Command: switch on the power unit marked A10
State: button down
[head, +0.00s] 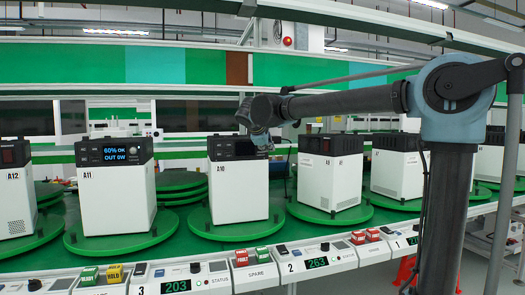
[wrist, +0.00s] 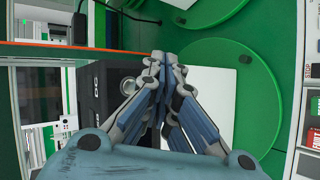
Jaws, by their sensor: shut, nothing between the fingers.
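The power unit marked A10 (head: 238,190) has a white body and a black top panel, and it stands upright on a round green turntable (head: 203,228). No lit display shows on its panel in the head view. In the wrist view its black panel (wrist: 98,92), with a round silver-ringed part (wrist: 127,84), and its white body (wrist: 222,85) lie behind the fingers. My gripper (head: 263,146) is at the upper right of A10's black panel, shut and empty. Its closed fingertips (wrist: 165,58) show close to the panel; I cannot tell whether they touch.
Unit A11 (head: 118,195), left of A10, has a lit display reading 60% OK, OUT 0W. Unit A12 (head: 17,200) stands farther left, and another white unit (head: 330,180) stands to the right. A control strip (head: 215,270) with buttons and number displays runs along the front.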

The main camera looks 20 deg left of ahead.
jog(key=shift+w+a, duration=0.4)
jog(key=shift+w, duration=0.25)
jog(key=shift+w+a, duration=0.35)
jog(key=shift+w, duration=0.3)
jog(key=shift+a, duration=0.1)
dwell(0.5)
jog(key=shift+w+a, duration=0.15)
jog(key=shift+w, duration=0.15)
jog(key=shift+w+a, duration=0.2)
jog(key=shift+w, duration=0.05)
dwell(0.8)
jog(key=shift+s+d, duration=0.1)
jog(key=shift+s, duration=0.05)
jog(key=shift+s+d, duration=0.3)
jog(key=shift+s, duration=0.2)
dwell(0.4)
jog(key=s+d, duration=0.1)
jog(key=s, duration=0.2)
jog(key=s+d, duration=0.1)
jog(key=shift+s+d, duration=0.15)
jog(key=shift+d, duration=0.2)
